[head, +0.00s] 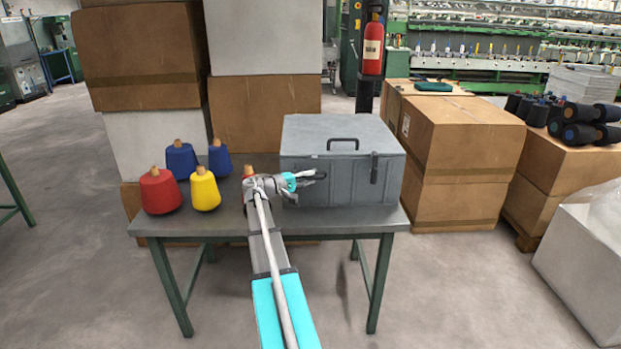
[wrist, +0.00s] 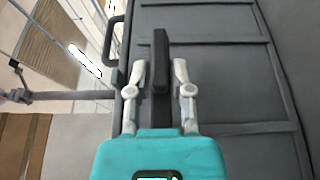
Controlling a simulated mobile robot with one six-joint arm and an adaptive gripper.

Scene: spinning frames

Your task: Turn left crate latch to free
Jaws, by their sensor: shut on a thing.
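The grey crate (head: 340,133) stands on the table with its lid down and a dark carrying handle on top. Its right latch (head: 374,168) hangs upright on the front face. My gripper (head: 305,180) is at the left part of the crate's front, pointing right. In the wrist view my gripper (wrist: 156,75) has its two pale fingers on either side of the left latch (wrist: 160,60), a dark bar, and is shut on it. The bar lies roughly parallel to the crate's top edge, so it is sideways. Its lower end in that view is hidden by my gripper.
The green-grey table (head: 240,228) also holds a red yarn cone (head: 160,192), a yellow one (head: 205,191) and two blue ones on the left. Another cone is partly hidden behind my wrist. Cardboard boxes (head: 465,130) stand right of and behind the table.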

